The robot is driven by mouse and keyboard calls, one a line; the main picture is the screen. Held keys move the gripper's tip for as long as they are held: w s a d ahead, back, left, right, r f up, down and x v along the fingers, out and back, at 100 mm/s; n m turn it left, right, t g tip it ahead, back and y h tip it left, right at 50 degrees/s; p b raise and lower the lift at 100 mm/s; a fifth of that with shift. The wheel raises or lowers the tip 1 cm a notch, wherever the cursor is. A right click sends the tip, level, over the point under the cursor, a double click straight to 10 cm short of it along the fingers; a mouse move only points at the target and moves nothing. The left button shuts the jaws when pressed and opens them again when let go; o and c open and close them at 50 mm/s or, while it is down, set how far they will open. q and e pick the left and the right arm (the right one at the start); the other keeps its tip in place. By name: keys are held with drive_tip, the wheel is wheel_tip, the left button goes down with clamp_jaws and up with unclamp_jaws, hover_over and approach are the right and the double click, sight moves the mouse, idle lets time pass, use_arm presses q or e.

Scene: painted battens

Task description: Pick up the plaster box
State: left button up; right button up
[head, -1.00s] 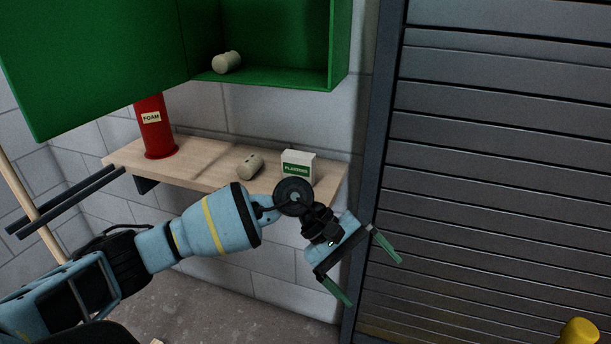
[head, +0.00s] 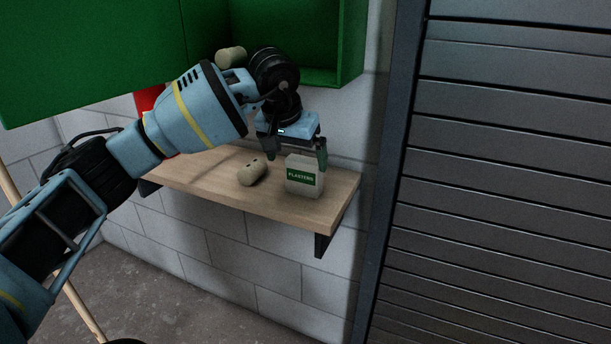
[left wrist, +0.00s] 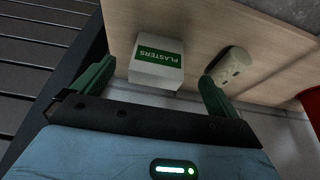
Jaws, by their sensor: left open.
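The plaster box (head: 304,178) is white with a green PLASTERS label and stands upright on the wooden shelf (head: 215,189), near its right end. It also shows in the left wrist view (left wrist: 156,68), beyond and between my open fingers. My left gripper (head: 297,160) is open and empty, just above and behind the box in the head view. In the left wrist view the gripper (left wrist: 155,85) has one green finger to each side of the box, with no clear contact. My right gripper is not in view.
A beige roll (head: 252,172) lies left of the box, close to one finger in the wrist view (left wrist: 230,68). Above is an open green cabinet (head: 352,50) with another beige roll (head: 231,57). A red cylinder (head: 149,99) is partly hidden by my arm. A grey shutter (head: 500,180) stands right.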

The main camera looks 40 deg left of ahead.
sight(301, 168)
use_arm(q)
drive_tip(key=shift+w+b+x, duration=0.15)
drive_tip(key=shift+b+x, duration=0.05)
drive_tip(key=shift+x, duration=1.7)
drive_tip(key=shift+w+b+x, duration=0.15)
drive_tip(key=shift+b+x, duration=0.05)
drive_tip(key=shift+x, duration=1.7)
drive_tip(key=shift+r, duration=0.1)
drive_tip(key=c, duration=1.1)
